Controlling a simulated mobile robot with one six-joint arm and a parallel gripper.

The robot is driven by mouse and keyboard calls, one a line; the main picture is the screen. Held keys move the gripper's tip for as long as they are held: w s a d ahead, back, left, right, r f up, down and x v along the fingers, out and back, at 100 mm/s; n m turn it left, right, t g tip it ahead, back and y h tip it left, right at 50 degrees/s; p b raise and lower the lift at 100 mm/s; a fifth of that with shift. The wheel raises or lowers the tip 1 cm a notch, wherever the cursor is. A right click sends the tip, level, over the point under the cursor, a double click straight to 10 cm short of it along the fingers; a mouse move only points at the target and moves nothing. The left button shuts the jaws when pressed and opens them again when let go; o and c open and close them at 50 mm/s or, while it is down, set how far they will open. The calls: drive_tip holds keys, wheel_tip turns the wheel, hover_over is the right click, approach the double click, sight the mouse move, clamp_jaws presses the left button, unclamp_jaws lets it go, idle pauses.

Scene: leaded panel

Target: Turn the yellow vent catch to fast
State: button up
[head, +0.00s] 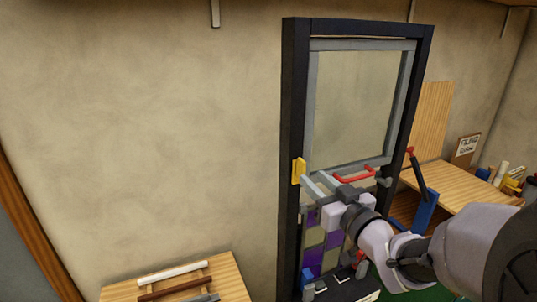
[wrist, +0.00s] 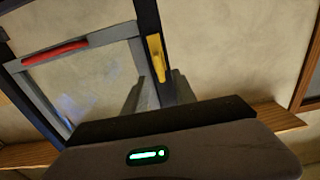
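The yellow vent catch (head: 299,171) sits on the left upright of the dark frame (head: 293,110), near the lower left corner of the grey-framed glass vent (head: 311,95). In the wrist view the catch (wrist: 157,58) stands lengthwise along the dark upright, just beyond my fingers. My gripper (head: 313,182) is close to the catch, a little right of and below it in the head view.
A red handle (head: 355,176) is on the vent's bottom rail, close to my gripper. Purple and pale panes (head: 313,262) lie below. A rack with bars (head: 175,287) stands lower left.

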sight(304, 170)
drive_tip(key=x, duration=0.4)
drive_tip(key=shift+w+a, duration=0.1)
drive_tip(key=shift+w, duration=0.15)
drive_tip(key=shift+c, duration=0.2)
clamp_jaws()
